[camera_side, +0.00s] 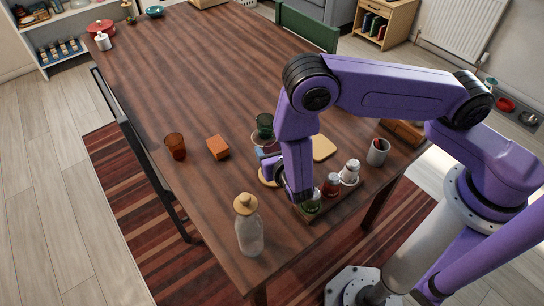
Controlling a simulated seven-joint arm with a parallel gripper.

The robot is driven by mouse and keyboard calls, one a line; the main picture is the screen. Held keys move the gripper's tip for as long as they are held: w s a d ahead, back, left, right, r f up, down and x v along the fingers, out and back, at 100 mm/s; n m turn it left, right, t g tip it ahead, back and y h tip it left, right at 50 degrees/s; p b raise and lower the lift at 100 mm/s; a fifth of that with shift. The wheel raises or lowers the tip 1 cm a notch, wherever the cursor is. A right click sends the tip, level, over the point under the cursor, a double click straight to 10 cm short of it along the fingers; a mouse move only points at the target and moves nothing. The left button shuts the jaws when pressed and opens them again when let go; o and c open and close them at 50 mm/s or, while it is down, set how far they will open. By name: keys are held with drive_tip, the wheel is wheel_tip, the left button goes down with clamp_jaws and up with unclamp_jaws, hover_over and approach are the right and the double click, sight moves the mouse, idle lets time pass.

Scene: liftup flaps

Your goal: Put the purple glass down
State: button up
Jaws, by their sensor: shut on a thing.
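My gripper (267,160) is low over the near part of the wooden table, left of my forearm, which partly hides it. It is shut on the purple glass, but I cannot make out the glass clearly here. The fingertips are small and hard to see, so I cannot tell whether the glass touches the table. A green glass (264,122) stands just beyond the gripper. An amber glass (175,147) stands farther left.
An orange-brown block (218,148) lies left of the gripper. A corked bottle (248,230) stands at the near edge. Spice jars (331,185), a cup (377,152) and a tan board (322,147) are to the right. The far tabletop (190,70) is mostly clear.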

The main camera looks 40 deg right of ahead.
drive_tip(key=shift+f, duration=1.4)
drive_tip(key=shift+s+f, duration=0.1)
drive_tip(key=shift+f, duration=0.05)
drive_tip(key=o, duration=1.1)
drive_tip(key=shift+s+r, duration=0.1)
drive_tip(key=shift+r, duration=0.15)
drive_tip(key=v, duration=1.1)
drive_tip(key=shift+s+r, duration=0.15)
drive_tip(key=shift+s, duration=0.2)
